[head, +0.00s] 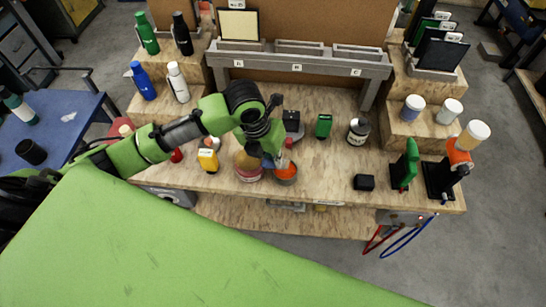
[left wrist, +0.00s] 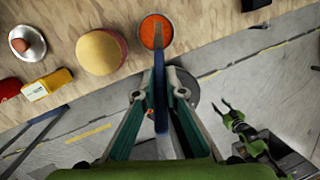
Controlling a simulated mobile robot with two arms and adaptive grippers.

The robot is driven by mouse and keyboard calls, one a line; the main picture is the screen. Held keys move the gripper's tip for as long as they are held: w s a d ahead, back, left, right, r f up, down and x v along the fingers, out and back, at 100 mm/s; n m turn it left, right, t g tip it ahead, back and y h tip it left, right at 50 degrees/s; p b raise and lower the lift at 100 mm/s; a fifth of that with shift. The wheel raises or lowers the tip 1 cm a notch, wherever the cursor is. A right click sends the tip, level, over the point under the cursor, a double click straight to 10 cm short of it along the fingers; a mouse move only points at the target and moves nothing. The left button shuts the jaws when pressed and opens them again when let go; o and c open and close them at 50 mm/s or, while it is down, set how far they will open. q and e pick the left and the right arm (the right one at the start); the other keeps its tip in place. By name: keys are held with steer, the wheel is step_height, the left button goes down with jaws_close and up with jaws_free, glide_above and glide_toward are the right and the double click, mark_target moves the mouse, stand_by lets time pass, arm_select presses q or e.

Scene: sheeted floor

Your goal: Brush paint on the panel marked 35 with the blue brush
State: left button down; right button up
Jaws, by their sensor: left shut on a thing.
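My left gripper (head: 272,152) is shut on the blue brush (left wrist: 160,100), whose handle runs between its fingers in the left wrist view (left wrist: 162,82). The brush's brown bristle end overlaps the orange-red paint in a round cup (left wrist: 155,32); I cannot tell how deep it sits. The cup (head: 286,176) stands near the bench's front edge in the head view. A pale yellow panel (head: 238,24) stands upright at the rack's left slot, A; the small label above it seems to read 35. My right gripper (left wrist: 226,106) shows low at the right in the left wrist view, fingers apart and empty.
Left of the cup are a round tan-topped container (head: 248,166) and a yellow item (head: 208,160). Bottles stand on the left steps, lidded jars on the right steps. Rack slots B and C look empty.

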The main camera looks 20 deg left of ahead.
steer(key=shift+s, duration=0.35)
arm_select(q)
steer(key=shift+b+x, duration=0.4)
steer(key=shift+x, duration=0.4)
arm_select(e)
steer(key=shift+w+a+f, duration=0.1)
steer(key=shift+w+f, duration=0.05)
steer(key=shift+f, duration=0.3)
arm_select(q)
steer(key=shift+s+a+f+p, duration=0.1)
steer(key=shift+s+p, duration=0.1)
steer(key=shift+p, duration=0.1)
arm_select(e)
steer(key=shift+r, duration=0.3)
stand_by(1.3)
arm_select(q)
steer(key=shift+w+r, duration=0.15)
steer(key=shift+r, duration=1)
steer(key=shift+w+d+v, duration=0.1)
steer(key=shift+w+v, duration=0.05)
steer(key=shift+v, duration=0.6)
steer(key=shift+w+d+v, duration=0.1)
steer(key=shift+d+v, duration=0.05)
steer(key=shift+v, duration=0.65)
steer(key=shift+w+d+v, duration=0.1)
steer(key=shift+w+v, duration=0.05)
steer(key=shift+v, duration=0.6)
steer(key=shift+r, duration=0.15)
arm_select(e)
steer(key=shift+r, duration=0.1)
